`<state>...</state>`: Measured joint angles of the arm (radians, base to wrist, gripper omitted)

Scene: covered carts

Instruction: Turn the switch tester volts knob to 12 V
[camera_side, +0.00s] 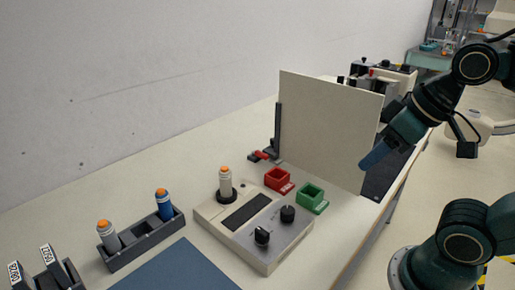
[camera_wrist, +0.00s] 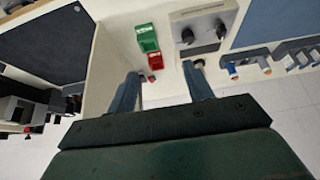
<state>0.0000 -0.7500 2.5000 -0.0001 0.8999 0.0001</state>
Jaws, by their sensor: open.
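The switch tester (camera_side: 222,222) is a beige box on the table with a dark display window and two black knobs. One knob (camera_side: 262,236) is near its front edge and the other knob (camera_side: 288,214) is further right. Their labels and pointer settings are too small to read. The tester also shows at the top of the wrist view (camera_wrist: 238,12), with its knobs (camera_wrist: 187,36) (camera_wrist: 220,30). A pale cylinder with an orange top (camera_side: 225,180) stands upright on the tester. My gripper (camera_side: 378,155) is open and empty by the upright panel's right edge, apart from the tester. Its two fingers show in the wrist view (camera_wrist: 162,85).
An upright beige panel (camera_side: 330,125) stands behind the tester. A red bin (camera_side: 278,180) and a green bin (camera_side: 311,197) lie between them. A grey rack (camera_side: 145,243) holds two orange-topped cylinders at left. A blue mat (camera_side: 175,270) lies in front.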

